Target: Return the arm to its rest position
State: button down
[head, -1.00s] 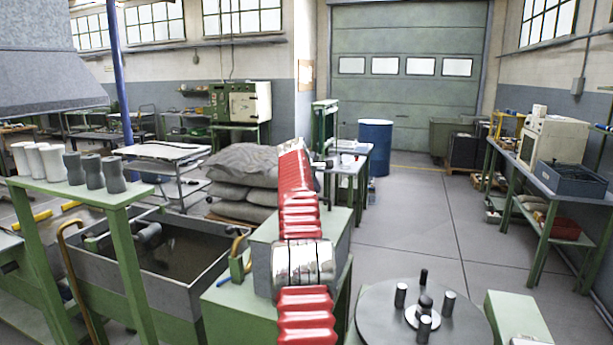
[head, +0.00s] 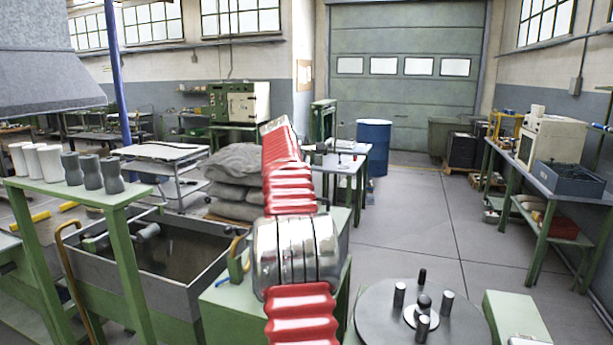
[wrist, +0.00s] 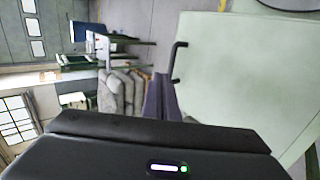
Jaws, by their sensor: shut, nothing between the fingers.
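My red arm with its silver joint rises in the lower middle of the head view, in front of the green bench and the sacks. My gripper (wrist: 163,97) shows in the wrist view as two dark fingers close together, shut and empty. They point toward the sacks (wrist: 122,92), with the pale green surface (wrist: 245,75) beside them on the right. In the head view the gripper cannot be made out clearly behind the arm.
A sink trough (head: 185,290) and a green rack (head: 105,195) with white and grey cups stand left. A blue drum (head: 374,140) stands behind.

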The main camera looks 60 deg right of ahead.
jog(key=shift+a+r, duration=0.2)
jog(key=shift+a, duration=0.1)
jog(key=shift+s, duration=0.1)
dwell(0.3)
jog(key=w+a+m+t+y, duration=0.1)
jog(key=w+a+t+y, duration=0.1)
jog(key=a, duration=1.7)
jog(key=w+a+t+y, duration=0.2)
jog(key=a, duration=1.7)
jog(key=s+a+f+y, duration=0.2)
jog(key=s+a+f, duration=0.15)
jog(key=a, duration=0.45)
jog(key=s+a+f+y, duration=0.1)
jog(key=s+a+f, duration=0.1)
jog(key=s+a, duration=0.45)
jog(key=s+a+f+y, duration=0.1)
jog(key=s+a+f, duration=0.4)
jog(key=a, duration=0.2)
jog(key=s+a+f+m+y, duration=0.1)
jog(key=s+a+f, duration=0.5)
jog(key=a, duration=0.2)
jog(key=shift+s+a+f+m+y, duration=0.15)
jog(key=shift+s+f+m+y, duration=0.15)
jog(key=shift+y, duration=0.1)
